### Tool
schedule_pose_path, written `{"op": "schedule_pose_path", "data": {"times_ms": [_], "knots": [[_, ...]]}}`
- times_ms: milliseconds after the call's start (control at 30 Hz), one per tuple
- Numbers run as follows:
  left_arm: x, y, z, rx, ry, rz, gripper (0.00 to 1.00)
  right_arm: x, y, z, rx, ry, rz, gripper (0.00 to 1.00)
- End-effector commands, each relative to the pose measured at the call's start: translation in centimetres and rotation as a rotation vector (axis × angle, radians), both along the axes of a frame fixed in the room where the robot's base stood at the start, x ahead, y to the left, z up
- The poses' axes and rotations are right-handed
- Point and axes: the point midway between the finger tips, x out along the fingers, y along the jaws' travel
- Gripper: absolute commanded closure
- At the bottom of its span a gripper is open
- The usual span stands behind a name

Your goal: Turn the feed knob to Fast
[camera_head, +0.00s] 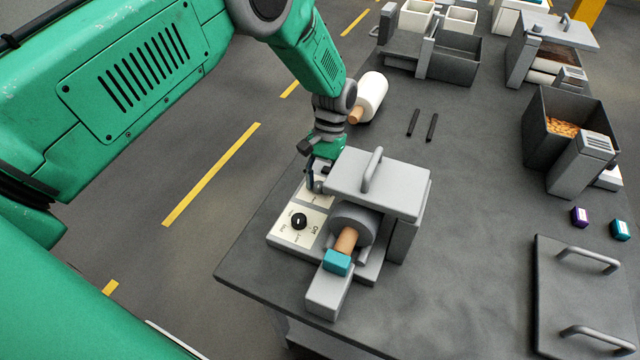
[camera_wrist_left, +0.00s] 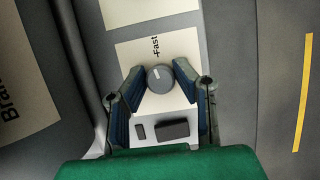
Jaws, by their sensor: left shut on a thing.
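The feed knob (camera_wrist_left: 160,79) is a round dark grey knob on a white plate, with the printed word Fast just above it in the left wrist view. The white mark on it points up towards that word. My left gripper (camera_wrist_left: 158,85) is shut on the knob, one blue-padded finger on each side. In the head view my left gripper (camera_head: 318,178) is at the far end of the candy drum machine's control panel (camera_head: 283,236) and hides the feed knob. My right gripper is not in view.
A second, black knob (camera_head: 299,221) sits nearer on the same panel. The grey machine cover (camera_head: 378,183) with a handle stands close right of my gripper. A white roller (camera_head: 371,92) lies behind. Grey bins (camera_head: 449,58) stand farther back.

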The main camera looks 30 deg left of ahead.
Motion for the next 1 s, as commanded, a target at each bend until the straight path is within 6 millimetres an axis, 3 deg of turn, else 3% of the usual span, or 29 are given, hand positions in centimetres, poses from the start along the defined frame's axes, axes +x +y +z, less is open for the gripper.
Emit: {"op": "schedule_pose_path", "data": {"times_ms": [400, 967, 1000], "knots": [[0.57, -0.05, 0.23, 0.002, -0.016, -0.189, 1.0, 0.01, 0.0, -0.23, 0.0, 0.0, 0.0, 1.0], [0.56, -0.12, 0.26, 0.001, -0.017, -0.216, 1.0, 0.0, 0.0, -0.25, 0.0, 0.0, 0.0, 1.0], [0.56, -0.13, 0.27, 0.001, -0.016, -0.216, 0.65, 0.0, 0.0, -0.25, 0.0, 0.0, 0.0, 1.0]]}}
